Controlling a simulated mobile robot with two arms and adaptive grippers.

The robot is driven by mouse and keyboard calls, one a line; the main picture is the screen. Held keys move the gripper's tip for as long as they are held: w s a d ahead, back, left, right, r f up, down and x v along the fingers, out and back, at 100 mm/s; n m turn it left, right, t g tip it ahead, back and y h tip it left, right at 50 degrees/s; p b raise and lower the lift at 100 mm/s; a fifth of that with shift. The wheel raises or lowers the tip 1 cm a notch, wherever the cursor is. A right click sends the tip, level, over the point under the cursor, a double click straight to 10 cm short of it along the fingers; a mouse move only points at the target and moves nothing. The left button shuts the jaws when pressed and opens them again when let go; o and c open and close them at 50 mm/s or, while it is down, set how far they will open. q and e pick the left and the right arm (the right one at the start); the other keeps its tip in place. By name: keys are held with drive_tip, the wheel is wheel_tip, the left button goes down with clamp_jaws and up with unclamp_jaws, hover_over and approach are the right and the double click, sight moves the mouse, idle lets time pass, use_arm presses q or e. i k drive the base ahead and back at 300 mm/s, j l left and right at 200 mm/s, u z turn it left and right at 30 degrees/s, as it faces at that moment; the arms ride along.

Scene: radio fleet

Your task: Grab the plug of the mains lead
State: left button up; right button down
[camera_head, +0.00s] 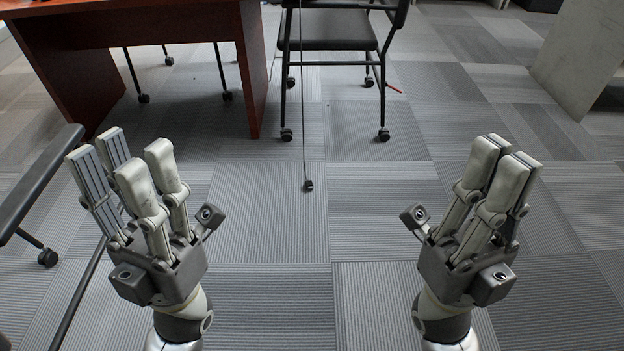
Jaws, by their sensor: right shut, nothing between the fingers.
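The plug (307,186) is a small dark block at the lower end of the thin black mains lead (303,120), near the middle of the head view. The lead runs down from the top edge, in front of the chair. I cannot tell whether the plug hangs or touches the floor. My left gripper (122,162) is open and empty, to the left of the plug and apart from it. My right gripper (507,167) is shut with nothing between its fingers, to the right of the plug and apart from it. Both point upward in the picture.
A black chair (330,30) on castors stands behind the plug. A reddish-brown desk (130,22) is at upper left. A black bar (38,180) and a castor (48,257) are at the left edge. A grey panel (580,55) stands at upper right. Carpet between my grippers is clear.

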sight(309, 185)
drive_tip(key=i+j+z, duration=0.1)
drive_tip(key=i+z, duration=0.15)
drive_tip(key=i, duration=0.25)
drive_tip(key=i+j+z, duration=0.25)
drive_tip(key=i, duration=0.25)
drive_tip(key=i+j+z, duration=0.25)
drive_tip(key=i, duration=0.25)
drive_tip(key=i+j+z, duration=0.25)
drive_tip(key=i+j, duration=0.1)
drive_tip(key=i, duration=0.15)
